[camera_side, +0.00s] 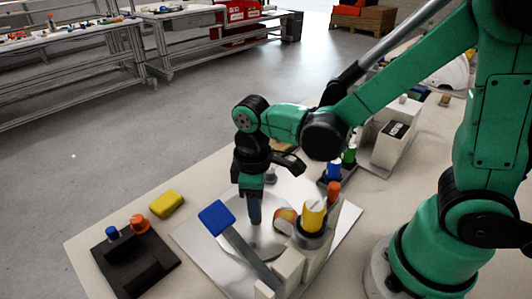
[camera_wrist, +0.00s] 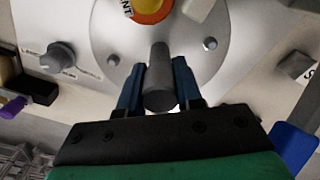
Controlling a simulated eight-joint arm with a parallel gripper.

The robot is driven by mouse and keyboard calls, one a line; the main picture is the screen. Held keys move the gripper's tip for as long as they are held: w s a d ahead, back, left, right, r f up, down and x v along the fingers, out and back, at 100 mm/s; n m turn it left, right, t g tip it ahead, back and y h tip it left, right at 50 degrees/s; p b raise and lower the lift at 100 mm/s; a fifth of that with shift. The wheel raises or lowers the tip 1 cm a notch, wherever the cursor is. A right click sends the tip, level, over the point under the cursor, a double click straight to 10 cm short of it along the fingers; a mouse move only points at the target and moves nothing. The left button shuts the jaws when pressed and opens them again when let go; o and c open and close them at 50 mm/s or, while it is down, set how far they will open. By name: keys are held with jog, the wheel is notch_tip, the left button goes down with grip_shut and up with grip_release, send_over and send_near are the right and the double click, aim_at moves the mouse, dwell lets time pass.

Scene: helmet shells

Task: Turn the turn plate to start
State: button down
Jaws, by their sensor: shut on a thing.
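The turn plate (camera_side: 268,241) is a round light-grey disc set in a pale panel. It also fills the upper middle of the wrist view (camera_wrist: 112,30). A dark grey upright peg (camera_wrist: 160,92) stands near the plate's edge. My gripper (camera_wrist: 160,88) points down with its blue fingers on either side of the peg, shut on it. In the side view my gripper (camera_side: 254,212) hides the peg. A grey knob (camera_wrist: 58,55) with printed labels sits on the panel beside the plate; the print is too blurred to read.
A blue-ended lever (camera_side: 217,217) and pale blocks (camera_side: 289,265) stand close in front of the plate. A yellow-topped cylinder (camera_side: 314,215) stands to the right. A black fixture (camera_side: 135,265) and a yellow block (camera_side: 167,204) lie left. A white box (camera_side: 388,147) is behind.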

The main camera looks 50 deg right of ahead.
jog(key=shift+n, duration=5.5)
jog(key=c, duration=0.6)
grip_release()
jog(key=shift+r, duration=0.15)
jog(key=shift+r, duration=2.7)
